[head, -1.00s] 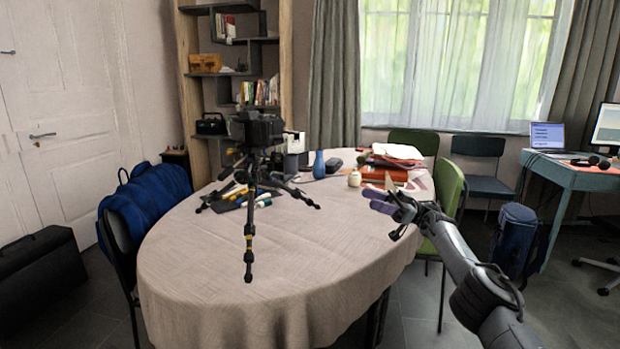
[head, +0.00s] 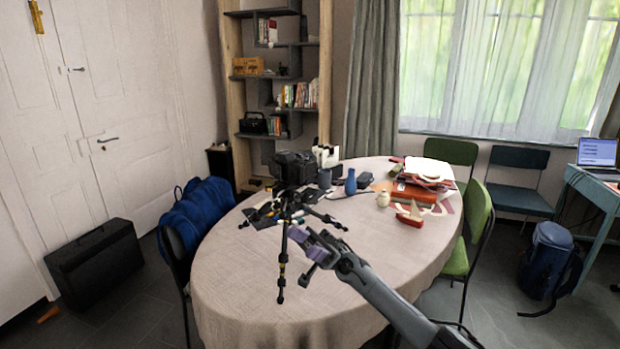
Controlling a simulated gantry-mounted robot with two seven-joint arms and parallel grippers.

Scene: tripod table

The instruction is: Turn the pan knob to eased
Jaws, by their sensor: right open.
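A small black tripod (head: 283,247) stands on the oval table with its legs spread. A dark camera (head: 292,167) sits on its head. The pan knob is too small and dark to make out. My right gripper (head: 302,248) is over the table, just right of the tripod in the picture; its jaws are open with nothing seen between them. It overlaps the tripod's near legs closely, and I cannot tell whether it touches them. My left gripper is not in view.
The table (head: 240,300) has a beige cloth. A blue bag (head: 200,208) is at the left, a green chair (head: 478,222) at the right. The table's front is clear.

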